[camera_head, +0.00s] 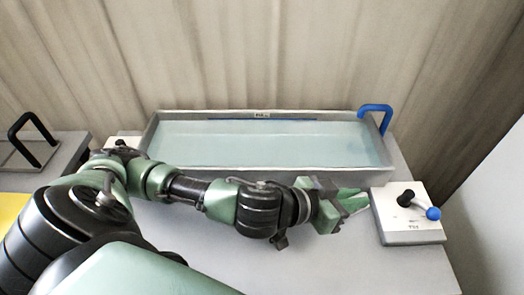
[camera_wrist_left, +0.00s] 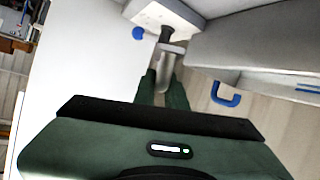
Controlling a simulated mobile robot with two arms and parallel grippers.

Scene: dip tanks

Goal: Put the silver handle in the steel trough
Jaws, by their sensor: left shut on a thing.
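The silver handle (camera_wrist_left: 172,49) shows in the left wrist view as a pale grey piece between the fingers. In the head view only a small bit of it (camera_head: 355,203) shows at the fingertips. My left gripper (camera_head: 345,203) is shut on it, in front of the trough's right end and just left of the control box. The steel trough (camera_head: 290,173) is a long grey tank of pale blue liquid at the back of the table. Its grey side (camera_wrist_left: 245,45) also shows in the left wrist view. My right gripper is in neither view.
A white control box (camera_head: 412,235) with a black knob and a blue ball lever stands right of my gripper. A blue loop handle (camera_head: 375,112) rises at the trough's right end. Another tank with a black handle (camera_head: 30,130) is at left. The front table is clear.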

